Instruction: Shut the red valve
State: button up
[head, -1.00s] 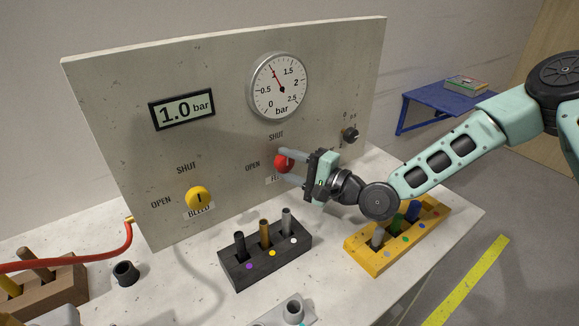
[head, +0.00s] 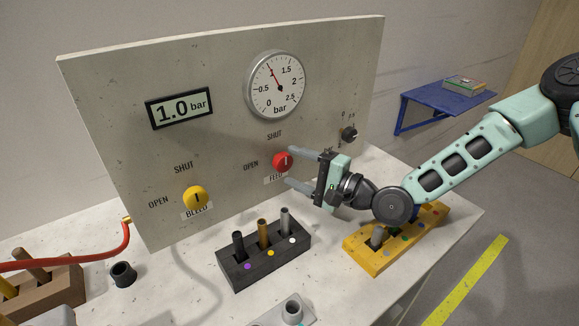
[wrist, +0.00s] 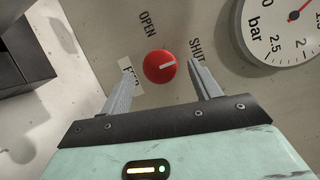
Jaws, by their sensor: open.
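The red valve (head: 281,161) is a round knob on the panel, above the FEED label. My gripper (head: 290,165) is open and empty. Its fingertips are just off the panel, to the right of the knob in the head view, and the knob looks clear of them. In the wrist view the fingers (wrist: 162,72) stand on either side of the knob.
The panel (head: 110,90) also carries a yellow BLEED knob (head: 194,198), a dial gauge (head: 275,84), a 1.0 bar display (head: 180,107) and a small black knob (head: 349,134). A black block (head: 265,262) and a yellow block (head: 365,254) with pegs stand on the table below.

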jog(key=v, duration=0.4)
jog(key=shift+s+d+b, duration=0.25)
jog(key=shift+d+b, duration=0.05)
jog(key=shift+d, duration=0.05)
